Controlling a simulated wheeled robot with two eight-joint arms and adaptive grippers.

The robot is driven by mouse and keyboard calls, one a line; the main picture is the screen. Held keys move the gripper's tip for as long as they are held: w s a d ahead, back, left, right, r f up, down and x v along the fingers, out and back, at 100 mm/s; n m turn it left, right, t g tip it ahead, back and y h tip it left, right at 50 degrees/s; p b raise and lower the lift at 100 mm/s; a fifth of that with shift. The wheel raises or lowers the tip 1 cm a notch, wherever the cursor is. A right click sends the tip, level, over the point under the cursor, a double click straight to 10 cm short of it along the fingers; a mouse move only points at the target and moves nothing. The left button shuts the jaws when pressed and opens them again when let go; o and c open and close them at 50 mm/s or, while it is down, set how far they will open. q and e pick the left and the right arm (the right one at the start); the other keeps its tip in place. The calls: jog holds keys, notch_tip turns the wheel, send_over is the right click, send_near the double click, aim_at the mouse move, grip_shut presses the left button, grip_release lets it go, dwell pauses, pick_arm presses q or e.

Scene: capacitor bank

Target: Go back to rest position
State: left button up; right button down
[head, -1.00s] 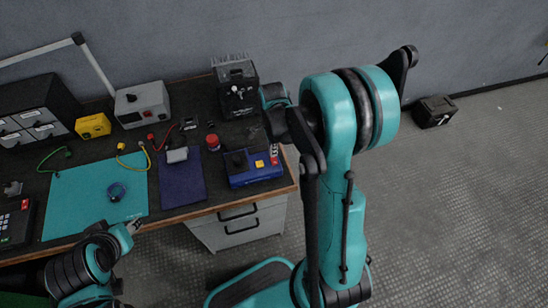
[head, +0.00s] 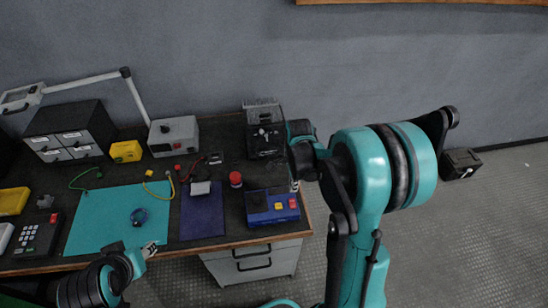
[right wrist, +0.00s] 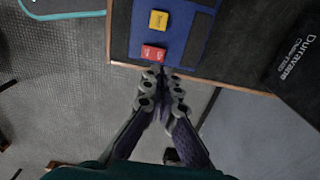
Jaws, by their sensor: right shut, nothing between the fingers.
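My right arm fills the right of the head view. Its gripper (head: 293,182) is mostly hidden behind the arm, near the table's right edge. In the right wrist view the right gripper (right wrist: 164,72) is shut and empty, its fingertips beside the table edge next to the red button of the blue box. My left gripper (head: 150,249) is at the table's front edge, below the teal mat; its finger opening is too small to judge.
The table (head: 160,260) holds a blue box (head: 270,207) with buttons, a teal mat (head: 105,215), a dark blue mat (head: 202,218), a red cylinder (head: 236,179) and a black device (head: 265,140).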

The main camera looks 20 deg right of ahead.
jog(key=s+a+r+n+t, duration=0.3)
jog(key=s+a+r+n, duration=0.2)
jog(key=n, duration=0.5)
jog(key=s+a+r+n+t, duration=0.4)
jog(key=s+a+r+n, duration=0.1)
jog(key=r+n, duration=0.4)
jog(key=shift+s+a+n, duration=0.3)
jog(key=shift+s+n, duration=0.25)
jog(key=shift+n, duration=0.25)
jog(key=shift+w, duration=0.1)
